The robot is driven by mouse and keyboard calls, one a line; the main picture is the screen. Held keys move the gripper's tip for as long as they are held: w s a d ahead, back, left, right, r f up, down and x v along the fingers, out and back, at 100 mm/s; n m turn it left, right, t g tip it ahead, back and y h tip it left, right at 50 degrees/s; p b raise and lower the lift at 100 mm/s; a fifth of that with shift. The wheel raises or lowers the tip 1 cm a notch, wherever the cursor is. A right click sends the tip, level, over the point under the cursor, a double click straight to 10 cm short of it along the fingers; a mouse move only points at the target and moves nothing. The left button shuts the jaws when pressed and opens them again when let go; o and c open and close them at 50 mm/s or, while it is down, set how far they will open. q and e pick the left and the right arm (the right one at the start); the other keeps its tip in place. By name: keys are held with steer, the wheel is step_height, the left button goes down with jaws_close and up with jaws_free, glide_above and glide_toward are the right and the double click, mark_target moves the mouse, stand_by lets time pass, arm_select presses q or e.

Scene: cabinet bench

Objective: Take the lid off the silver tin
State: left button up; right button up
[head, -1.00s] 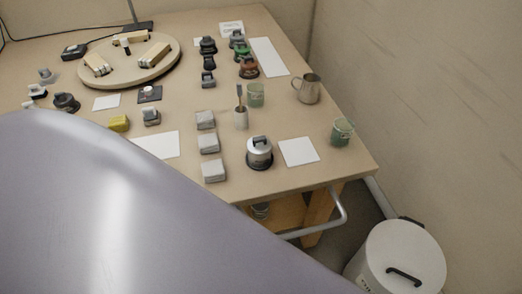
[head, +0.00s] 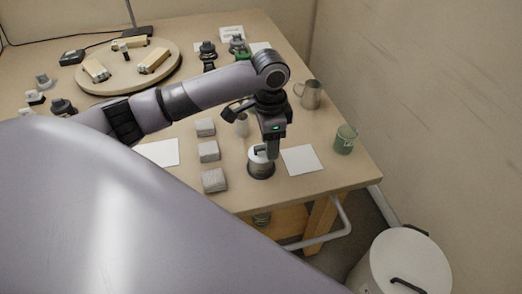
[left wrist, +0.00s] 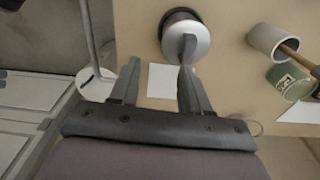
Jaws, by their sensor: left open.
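The silver tin (head: 262,172) stands upright near the front right of the bench, on a dark round base, with its lid on. My left gripper (head: 272,150) points down just above the tin and partly hides its top. In the left wrist view the round lid (left wrist: 199,47) with its raised grey handle (left wrist: 186,47) shows at the top. There my left gripper (left wrist: 158,66) is open and empty, and its right finger overlaps the near end of the handle. I cannot tell whether it touches. My right gripper is not in view.
Several grey blocks (head: 209,151) line up to the left. A metal mug (head: 309,94) stands behind. A white bin (head: 400,262) stands on the floor.

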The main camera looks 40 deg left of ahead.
mark_target(261, 146)
arm_select(q)
steer(key=a, duration=0.1)
steer(key=w+r, duration=0.1)
steer(key=a+r, duration=0.1)
steer(key=shift+w+a+r+n, duration=0.25)
steer(key=shift+a+n, duration=0.05)
steer(key=shift+a, duration=0.05)
steer(key=shift+w+a, duration=0.1)
steer(key=shift+a, duration=0.1)
steer(key=f, duration=0.6)
steer(key=shift+a+f, duration=0.2)
steer(key=shift+f, duration=0.15)
steer(key=shift+s, duration=0.2)
steer(key=shift+c, duration=0.3)
jaws_close()
